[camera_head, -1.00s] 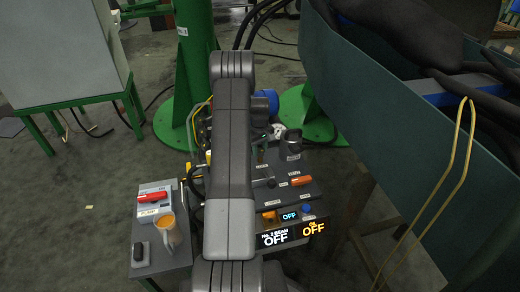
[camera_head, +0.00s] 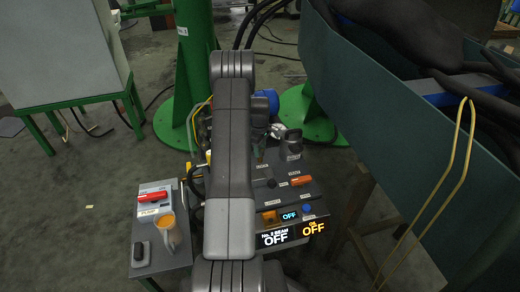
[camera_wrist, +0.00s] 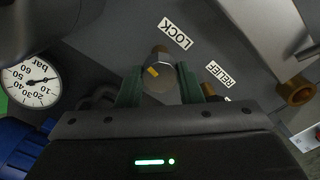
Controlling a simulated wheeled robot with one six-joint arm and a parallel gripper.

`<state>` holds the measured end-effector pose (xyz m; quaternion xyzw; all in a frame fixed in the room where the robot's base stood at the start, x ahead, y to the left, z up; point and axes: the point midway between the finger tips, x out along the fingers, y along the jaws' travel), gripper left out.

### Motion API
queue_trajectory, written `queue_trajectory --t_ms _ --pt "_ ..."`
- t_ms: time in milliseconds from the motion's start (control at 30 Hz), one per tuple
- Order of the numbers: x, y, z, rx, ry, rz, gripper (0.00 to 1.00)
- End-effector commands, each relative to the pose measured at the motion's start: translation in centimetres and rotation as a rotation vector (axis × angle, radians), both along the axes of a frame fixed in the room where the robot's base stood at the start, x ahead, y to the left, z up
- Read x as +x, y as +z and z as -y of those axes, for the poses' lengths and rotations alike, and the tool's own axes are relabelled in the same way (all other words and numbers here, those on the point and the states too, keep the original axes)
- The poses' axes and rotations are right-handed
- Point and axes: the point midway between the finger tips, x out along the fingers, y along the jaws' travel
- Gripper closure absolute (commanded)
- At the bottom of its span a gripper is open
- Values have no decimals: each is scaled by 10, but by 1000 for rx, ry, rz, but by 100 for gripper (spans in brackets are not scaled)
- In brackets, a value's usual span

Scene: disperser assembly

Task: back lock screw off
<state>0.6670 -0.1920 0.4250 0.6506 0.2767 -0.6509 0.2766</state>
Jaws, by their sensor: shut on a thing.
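The lock screw (camera_wrist: 159,56) is a metallic hex-headed part with a yellow mark on its face. It sits in the grey panel beside the white LOCK label (camera_wrist: 174,33) in the wrist view. My gripper (camera_wrist: 159,82) has green fingers, one on each side of the screw's head, and is shut on it. The screw's shank is mostly hidden behind its head. In the head view my arm covers the screw and my gripper.
A pressure gauge (camera_wrist: 31,81) and a blue part (camera_wrist: 22,145) are at the left of the wrist view. A brass-ended fitting (camera_wrist: 296,92) is at the right, past the RELIEF label (camera_wrist: 218,73). A pump box (camera_head: 154,199) stands left of my arm.

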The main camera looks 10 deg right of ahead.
Motion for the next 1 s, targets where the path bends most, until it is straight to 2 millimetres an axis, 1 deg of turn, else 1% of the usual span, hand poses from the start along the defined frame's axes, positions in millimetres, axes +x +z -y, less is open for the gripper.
queue_trajectory --t_ms 233,267,333,367,633,733,867,1000 --pt "0 0 0 0 -1 1 90" --pt "0 0 0 0 -1 1 61" --pt "0 0 0 0 -1 1 48" --pt "0 0 0 0 -2 1 45" --pt "0 1 0 -1 -2 1 45" --pt "1 8 0 -1 -2 2 45" --pt "1 30 0 -1 -2 4 45" --pt "1 63 0 -1 -2 4 45"
